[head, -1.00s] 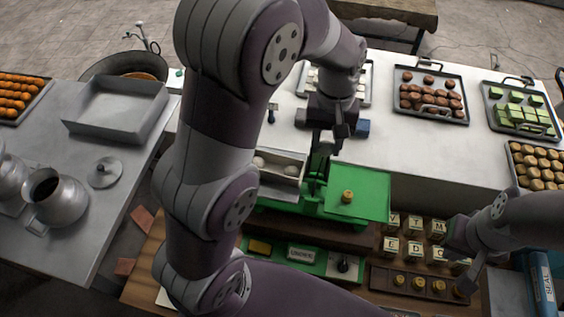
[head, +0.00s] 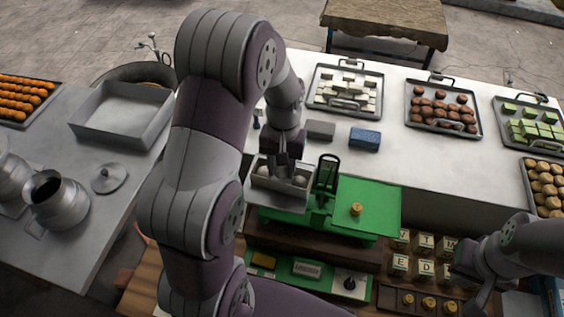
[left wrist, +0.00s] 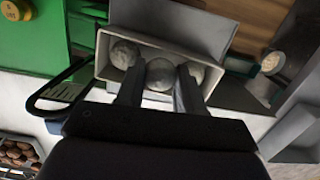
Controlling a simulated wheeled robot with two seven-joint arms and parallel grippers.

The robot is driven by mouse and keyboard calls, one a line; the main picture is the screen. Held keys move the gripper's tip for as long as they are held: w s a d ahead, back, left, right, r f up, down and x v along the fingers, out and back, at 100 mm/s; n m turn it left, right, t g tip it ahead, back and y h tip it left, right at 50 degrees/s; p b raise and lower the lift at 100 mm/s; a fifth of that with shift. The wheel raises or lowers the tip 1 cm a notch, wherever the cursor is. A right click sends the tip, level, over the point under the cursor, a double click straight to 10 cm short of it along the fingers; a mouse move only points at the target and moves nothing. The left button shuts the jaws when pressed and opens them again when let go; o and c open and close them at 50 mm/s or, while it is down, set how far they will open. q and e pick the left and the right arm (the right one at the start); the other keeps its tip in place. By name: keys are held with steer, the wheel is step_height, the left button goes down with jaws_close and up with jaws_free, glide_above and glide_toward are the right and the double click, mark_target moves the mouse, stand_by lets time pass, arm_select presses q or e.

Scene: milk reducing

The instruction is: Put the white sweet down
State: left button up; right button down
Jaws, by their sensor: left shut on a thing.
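My left gripper (head: 284,172) is low over the open grey pan (head: 283,200) of the green scale (head: 365,197). In the left wrist view its fingers (left wrist: 158,92) are shut on a round white sweet (left wrist: 160,74), held at the pan's opening. Whether this sweet touches the pan floor I cannot tell.
A brass weight (head: 355,209) stands on the scale's green plate. A blue block (head: 365,139) and a grey block (head: 320,130) lie behind the scale. Trays of white (head: 345,103), brown (head: 443,119) and green sweets (head: 530,139) line the white table. Letter blocks (head: 400,263) stand at the front right.

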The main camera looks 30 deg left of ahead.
arm_select(q)
steer(key=shift+w+a+f, duration=0.1)
steer(key=shift+w+f, duration=0.05)
steer(key=shift+f, duration=0.05)
steer(key=shift+f+b, duration=0.35)
steer(key=shift+b, duration=0.05)
